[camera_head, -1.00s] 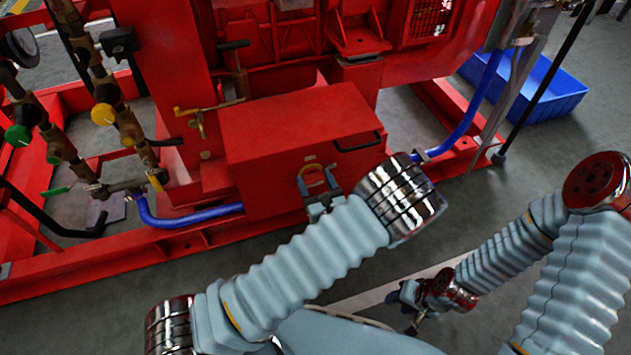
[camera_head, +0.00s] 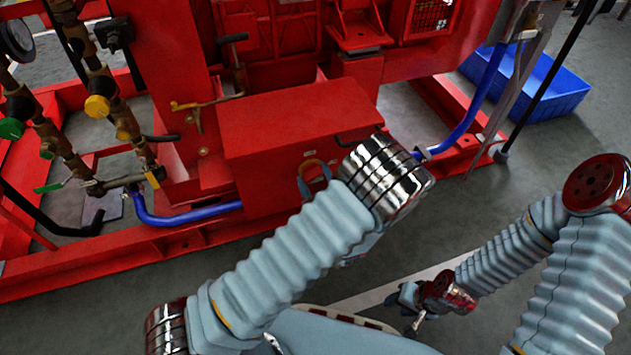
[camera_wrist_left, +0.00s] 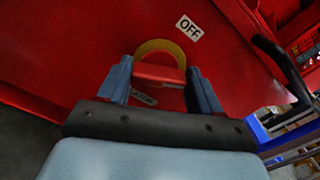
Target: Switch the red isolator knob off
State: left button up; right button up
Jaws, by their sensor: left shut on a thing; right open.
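The red isolator knob (camera_wrist_left: 158,76) sits on a yellow ring (camera_wrist_left: 160,48) on the front of a red box (camera_head: 290,125). A white OFF label (camera_wrist_left: 188,28) lies above and right of the ring in the left wrist view. My left gripper (camera_wrist_left: 160,72) is shut on the knob, with one blue-grey finger at each side of it. In the head view my left gripper (camera_head: 314,176) is at the box front, mostly covered by my own wrist, and the knob is hard to see. My right gripper (camera_head: 405,313) is open and empty, low above the floor.
A black handle (camera_head: 358,137) sticks out of the box near my left wrist. Blue hoses (camera_head: 185,215) run along the red base frame (camera_head: 120,255). Pipes with valves stand at left. A blue crate (camera_head: 550,95) lies on the floor at upper right. The floor at right is mostly clear.

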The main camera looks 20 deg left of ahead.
pick_arm(q)
jog(key=shift+a+f+n+b, duration=0.15)
jog(key=shift+n+b, duration=0.5)
jog(key=shift+n, duration=0.45)
jog(key=n+b, duration=0.5)
jog(key=shift+a+f, duration=0.1)
jog(key=shift+a, duration=0.05)
jog(key=n+b, duration=0.1)
jog(key=n, duration=0.1)
jog(key=shift+n, duration=0.4)
jog(key=shift+a+n+b, duration=0.1)
jog(key=shift+n+b, duration=0.25)
jog(key=shift+n, duration=0.75)
jog(key=o, duration=1)
jog(key=shift+o, duration=0.2)
